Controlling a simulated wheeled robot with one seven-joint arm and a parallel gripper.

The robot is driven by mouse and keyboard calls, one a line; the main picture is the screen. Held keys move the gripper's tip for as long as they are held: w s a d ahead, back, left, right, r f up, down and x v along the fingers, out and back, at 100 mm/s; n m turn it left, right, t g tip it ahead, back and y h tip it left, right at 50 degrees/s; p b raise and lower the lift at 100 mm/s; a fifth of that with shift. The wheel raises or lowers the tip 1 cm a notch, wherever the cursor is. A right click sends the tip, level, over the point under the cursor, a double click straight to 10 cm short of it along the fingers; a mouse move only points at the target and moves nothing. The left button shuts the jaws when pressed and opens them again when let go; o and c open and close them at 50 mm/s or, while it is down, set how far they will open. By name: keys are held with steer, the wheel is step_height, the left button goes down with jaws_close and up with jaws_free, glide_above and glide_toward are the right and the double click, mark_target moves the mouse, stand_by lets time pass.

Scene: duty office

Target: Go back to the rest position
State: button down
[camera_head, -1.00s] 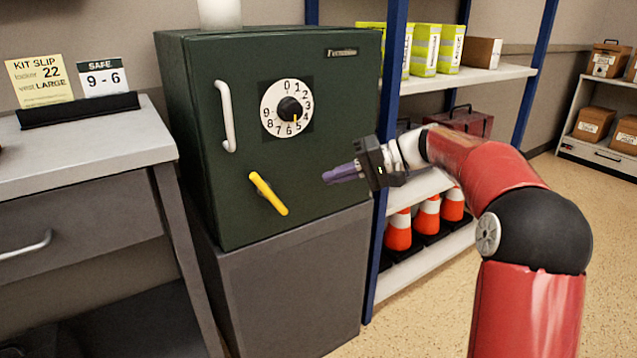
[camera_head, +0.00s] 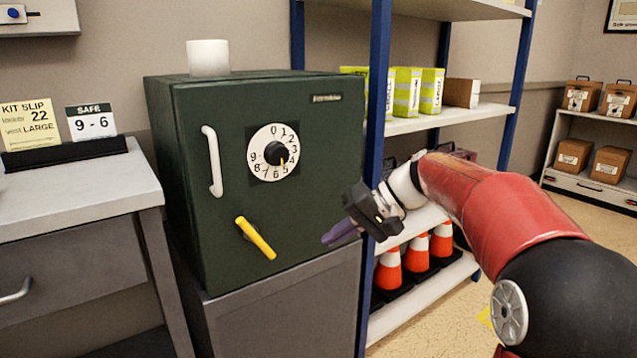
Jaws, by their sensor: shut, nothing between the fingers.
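My gripper (camera_head: 343,236) is shut and empty, with its purple fingers pointing left, in front of the lower right of the safe door. It is apart from the yellow lever. The dark green safe (camera_head: 255,100) stands shut on a grey cabinet (camera_head: 290,312). Its white dial (camera_head: 261,168) has a yellow mark near 5. A white handle (camera_head: 213,162) is on the left of the door. The yellow lever (camera_head: 255,238) slants down to the right below the dial.
Blue-posted shelving (camera_head: 377,130) behind my arm holds yellow vest packs (camera_head: 405,92) and orange cones (camera_head: 418,252). A grey desk (camera_head: 75,200) at left bears a kit slip (camera_head: 32,124) and a "SAFE 9-6" card (camera_head: 90,122). A white cup-like object (camera_head: 208,58) stands on the safe. Floor is open at right.

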steer(key=s+d+f+t+h, duration=0.1)
steer(key=s+d+f+h, duration=0.2)
steer(key=s, duration=0.6)
steer(key=s+d+f+m+t+h, duration=0.1)
steer(key=s+d+f+t+h, duration=0.1)
steer(key=s, duration=0.6)
steer(key=s+d+f+t+h, duration=0.1)
steer(key=s+d+f+h, duration=0.4)
steer(key=s, duration=0.4)
steer(key=shift+s+d+f+m, duration=0.25)
steer(key=shift+s+d+m, duration=0.05)
steer(key=shift+d, duration=0.15)
steer(key=c, duration=2.1)
jaws_free()
